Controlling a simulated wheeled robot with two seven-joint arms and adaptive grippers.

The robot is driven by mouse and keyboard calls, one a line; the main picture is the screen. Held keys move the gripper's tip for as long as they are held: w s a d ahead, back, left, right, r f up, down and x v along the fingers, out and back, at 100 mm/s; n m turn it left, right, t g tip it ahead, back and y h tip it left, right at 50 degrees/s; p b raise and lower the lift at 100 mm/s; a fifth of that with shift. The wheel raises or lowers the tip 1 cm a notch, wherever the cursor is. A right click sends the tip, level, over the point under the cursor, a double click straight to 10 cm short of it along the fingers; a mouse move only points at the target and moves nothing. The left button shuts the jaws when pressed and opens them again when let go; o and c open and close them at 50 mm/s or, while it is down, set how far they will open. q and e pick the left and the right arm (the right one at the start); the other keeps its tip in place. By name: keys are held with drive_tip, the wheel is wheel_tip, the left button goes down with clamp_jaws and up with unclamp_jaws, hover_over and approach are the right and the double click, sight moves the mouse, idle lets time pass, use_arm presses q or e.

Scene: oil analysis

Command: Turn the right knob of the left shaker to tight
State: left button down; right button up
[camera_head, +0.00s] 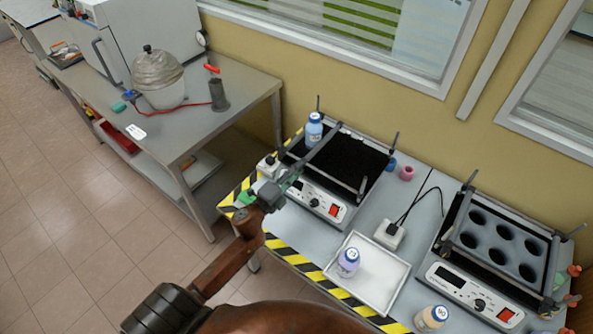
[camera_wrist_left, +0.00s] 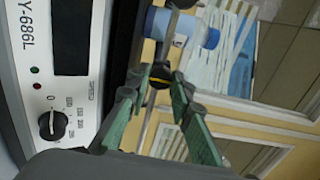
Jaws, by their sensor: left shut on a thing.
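The left shaker (camera_head: 308,195) stands on the bench with a black platform, clamp bars and a front panel with a dial and red switch. My left gripper (camera_head: 292,174) is at its front left corner, by the near end of a clamp bar. The knob is hidden by the gripper in the head view. My right gripper is not in view.
A blue bottle (camera_head: 314,130) stands on the left shaker's platform. A white tray (camera_head: 398,290) holds a purple-labelled bottle (camera_head: 348,262). The right shaker (camera_head: 470,300) has a holed rack. A grey side table (camera_head: 240,100) with equipment stands to the left.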

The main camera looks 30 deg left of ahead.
use_arm(q)
drive_tip(key=c, duration=1.7)
unclamp_jaws()
drive_tip(key=shift+c, duration=0.2)
drive_tip(key=shift+s, duration=0.15)
drive_tip(key=s, duration=1.1)
drive_tip(key=shift+s+a, duration=0.35)
drive_tip(key=shift+a, duration=0.1)
drive_tip(key=shift+a, duration=0.1)
